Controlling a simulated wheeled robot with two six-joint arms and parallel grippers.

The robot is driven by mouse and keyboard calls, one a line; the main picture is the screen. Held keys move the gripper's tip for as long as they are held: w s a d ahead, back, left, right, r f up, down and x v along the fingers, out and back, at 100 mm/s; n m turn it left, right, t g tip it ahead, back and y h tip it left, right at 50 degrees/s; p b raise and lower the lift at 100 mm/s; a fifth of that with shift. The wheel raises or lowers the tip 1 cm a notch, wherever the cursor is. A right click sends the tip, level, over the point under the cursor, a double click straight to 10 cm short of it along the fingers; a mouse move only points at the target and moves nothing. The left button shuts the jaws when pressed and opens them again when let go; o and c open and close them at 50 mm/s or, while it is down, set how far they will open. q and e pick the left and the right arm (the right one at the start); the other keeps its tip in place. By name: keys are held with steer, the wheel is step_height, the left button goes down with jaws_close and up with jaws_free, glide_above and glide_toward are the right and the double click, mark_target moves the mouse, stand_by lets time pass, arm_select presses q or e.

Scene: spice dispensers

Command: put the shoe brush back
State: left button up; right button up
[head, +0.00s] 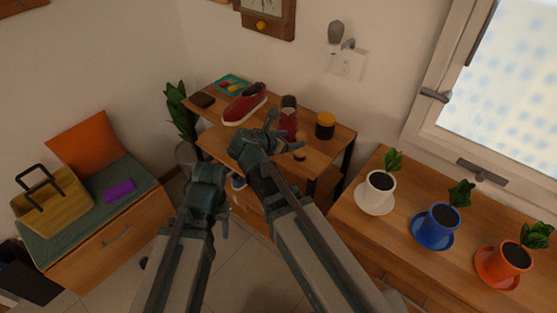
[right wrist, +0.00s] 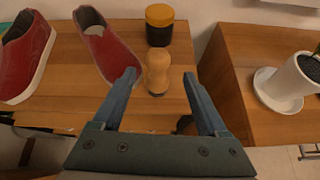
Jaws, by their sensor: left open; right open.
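My right gripper (head: 281,137) is open over the bench. In the right wrist view its two fingers lie left and right of the brush, with a gap on each side. My left gripper (head: 211,181) is open and empty, low in front of the bench.
Two red shoes (head: 244,104) (head: 288,116) stand left of and behind the brush. A dark jar with a yellow lid (head: 325,126) is just behind it. Potted plants (head: 379,187) stand on the right cabinet.

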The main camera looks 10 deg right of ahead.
steer(key=s+a+f+m+g+y, duration=0.3)
steer(key=s+a+m, duration=0.4)
steer(key=s+m, duration=0.3)
steer(key=s+a+f+m+g+y, duration=0.4)
steer(key=s+a+f+m, duration=0.3)
steer(key=s+m, duration=0.3)
steer(key=shift+f+m+y, duration=0.2)
steer(key=shift+m+y, duration=0.2)
steer(key=shift+y, duration=0.3)
steer(key=shift+w+a+r, duration=0.1)
step_height(320, 180, up, 5)
steer(key=p, duration=0.5)
